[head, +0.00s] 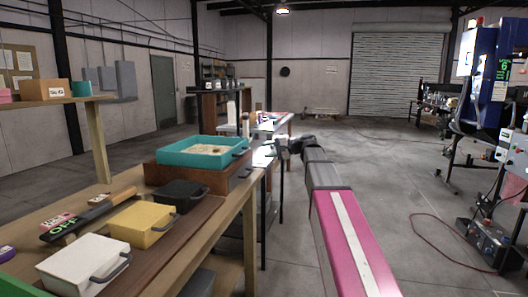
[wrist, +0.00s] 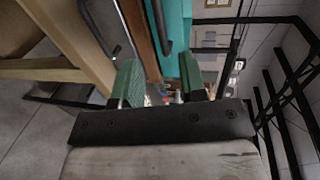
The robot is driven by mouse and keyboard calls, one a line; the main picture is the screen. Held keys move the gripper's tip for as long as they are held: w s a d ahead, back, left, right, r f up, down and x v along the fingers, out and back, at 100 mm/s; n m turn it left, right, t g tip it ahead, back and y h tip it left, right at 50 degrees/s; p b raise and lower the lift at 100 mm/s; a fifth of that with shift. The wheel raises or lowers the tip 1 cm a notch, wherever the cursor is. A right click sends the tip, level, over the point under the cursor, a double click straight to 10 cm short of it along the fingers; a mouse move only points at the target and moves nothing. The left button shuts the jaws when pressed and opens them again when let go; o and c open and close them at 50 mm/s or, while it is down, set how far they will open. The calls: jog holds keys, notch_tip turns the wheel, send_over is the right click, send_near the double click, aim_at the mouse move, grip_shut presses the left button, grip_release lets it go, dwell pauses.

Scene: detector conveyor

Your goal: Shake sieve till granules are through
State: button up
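The sieve is a teal tray (head: 172,151) with pale granules (head: 208,149) lying in it. It rests on a brown wooden box (head: 170,174) on the workbench. A dark handle (wrist: 160,28) on its side shows in the wrist view, ahead of the gap between my fingers and apart from them. The teal wall (wrist: 178,35) shows beside it. My gripper (wrist: 160,88) is open and empty, with green finger pads apart. In the head view it is to the right of the sieve and partly hidden by my arm. The sieve's underside and the box's inside are hidden.
Black (head: 178,195), yellow (head: 142,224) and white (head: 84,263) handled boxes stand along the workbench (head: 228,213) in front. The brown box has its own dark handle (wrist: 104,28). A shelf (head: 40,104) with boxes is at left.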

aim_at(245, 152)
jog(key=shift+w, duration=0.15)
jog(key=x, duration=1)
jog(key=shift+a+f, duration=0.1)
jog(key=shift+a, duration=0.3)
jog(key=shift+w, duration=0.1)
grip_shut()
